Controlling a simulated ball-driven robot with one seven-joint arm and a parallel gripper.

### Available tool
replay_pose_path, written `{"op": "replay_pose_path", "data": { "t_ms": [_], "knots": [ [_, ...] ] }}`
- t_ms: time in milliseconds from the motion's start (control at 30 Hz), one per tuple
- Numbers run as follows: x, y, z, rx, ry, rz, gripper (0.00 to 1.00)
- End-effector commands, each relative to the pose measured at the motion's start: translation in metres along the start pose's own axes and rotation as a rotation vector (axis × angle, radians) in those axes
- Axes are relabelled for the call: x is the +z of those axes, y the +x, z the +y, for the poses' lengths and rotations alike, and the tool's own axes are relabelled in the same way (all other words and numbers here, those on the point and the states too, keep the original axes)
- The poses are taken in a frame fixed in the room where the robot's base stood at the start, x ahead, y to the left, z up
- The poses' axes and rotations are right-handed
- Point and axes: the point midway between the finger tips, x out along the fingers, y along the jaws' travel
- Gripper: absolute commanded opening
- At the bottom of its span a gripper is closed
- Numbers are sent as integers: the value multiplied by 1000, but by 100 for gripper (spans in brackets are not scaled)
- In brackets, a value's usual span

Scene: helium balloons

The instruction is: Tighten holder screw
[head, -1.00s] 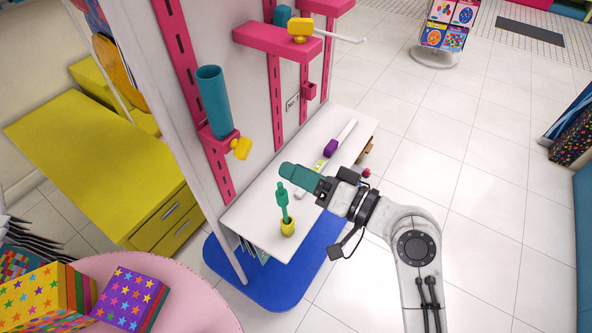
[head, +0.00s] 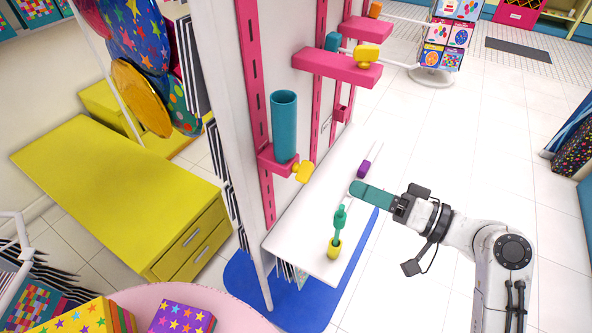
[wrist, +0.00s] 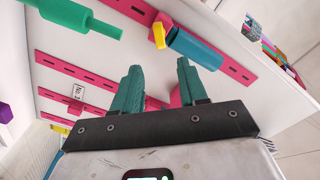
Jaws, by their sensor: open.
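A pink holder (head: 277,158) on the white upright panel carries a teal cylinder (head: 284,125). A yellow screw knob (head: 304,171) sticks out at the holder's right side. A second yellow knob (head: 367,52) sits on a higher pink bracket. My gripper (head: 360,189) is in front of the panel, to the right of the lower knob and apart from it. In the wrist view my gripper (wrist: 158,78) has its two teal fingers spread with nothing gripped between them. Beyond them the yellow knob (wrist: 159,36) and teal cylinder (wrist: 195,48) show at the top.
A purple-ended item (head: 363,168) lies behind. A yellow cabinet (head: 115,195) and pink round table (head: 140,299) are at left. Floor to the right is open.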

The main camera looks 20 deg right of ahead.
Motion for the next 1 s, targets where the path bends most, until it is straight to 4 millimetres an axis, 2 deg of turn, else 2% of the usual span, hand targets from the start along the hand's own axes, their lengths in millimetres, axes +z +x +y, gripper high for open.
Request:
{"op": "replay_pose_path", "data": {
  "t_ms": [300, 500, 700, 1000],
  "knots": [
    [-1, 58, -3, -4, 0, -3, 43],
    [-1, 86, -2, -3, 0, -2, 43],
    [0, 98, -1, -1, -1, -1, 43],
    [0, 99, -1, -1, -1, -1, 41]
  ]
}}
